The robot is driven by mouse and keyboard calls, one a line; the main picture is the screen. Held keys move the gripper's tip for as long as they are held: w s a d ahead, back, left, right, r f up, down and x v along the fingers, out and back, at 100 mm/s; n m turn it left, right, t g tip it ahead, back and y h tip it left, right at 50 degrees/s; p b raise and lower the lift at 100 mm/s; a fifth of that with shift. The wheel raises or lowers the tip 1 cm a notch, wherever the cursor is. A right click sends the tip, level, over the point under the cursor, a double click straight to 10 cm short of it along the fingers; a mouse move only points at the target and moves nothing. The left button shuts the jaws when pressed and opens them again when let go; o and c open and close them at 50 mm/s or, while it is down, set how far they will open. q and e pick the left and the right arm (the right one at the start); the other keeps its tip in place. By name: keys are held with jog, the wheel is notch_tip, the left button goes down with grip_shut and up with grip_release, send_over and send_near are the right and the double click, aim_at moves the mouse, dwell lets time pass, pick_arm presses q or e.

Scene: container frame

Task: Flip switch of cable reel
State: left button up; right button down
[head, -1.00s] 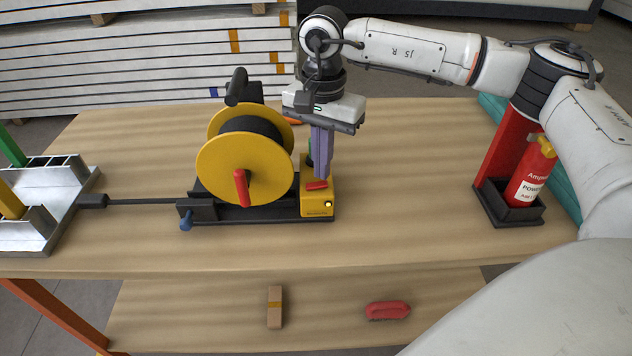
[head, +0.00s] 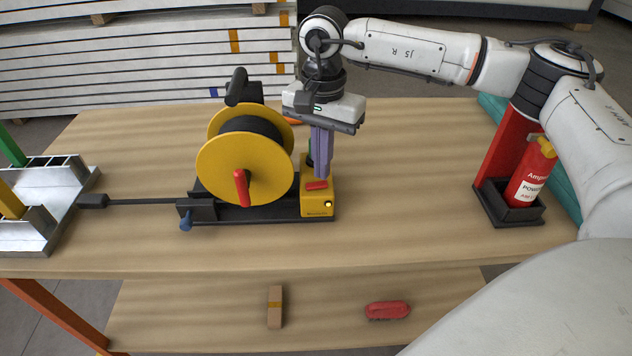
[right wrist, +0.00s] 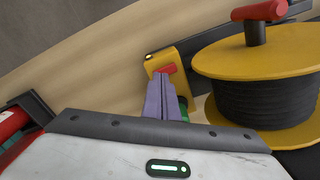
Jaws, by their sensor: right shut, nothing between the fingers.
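The cable reel (head: 228,168) has yellow flanges, black cable and a red handle, and stands on a black base on the table. At the base's right end is a yellow box with a red switch (head: 316,185) on top and a small light on its front. My right gripper (head: 321,174) points down over the yellow box, its purple fingers shut and empty, just behind the red switch. In the right wrist view the fingertips (right wrist: 163,76) are close to the red switch (right wrist: 166,69); whether they touch it I cannot tell. My left gripper is not in view.
A red fire extinguisher (head: 531,172) stands in a black holder at the right, near my right arm. A metal rack (head: 52,180) is at the left. A wooden block (head: 274,307) and a red tool (head: 387,310) lie on the lower shelf. The table between reel and extinguisher is clear.

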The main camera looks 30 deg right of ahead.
aim_at(322, 183)
jog(key=shift+f+b, duration=0.75)
jog(key=shift+f, duration=0.4)
dwell(0.4)
jog(key=shift+r, duration=0.15)
jog(key=shift+r+p, duration=2.5)
jog(key=shift+r, duration=0.95)
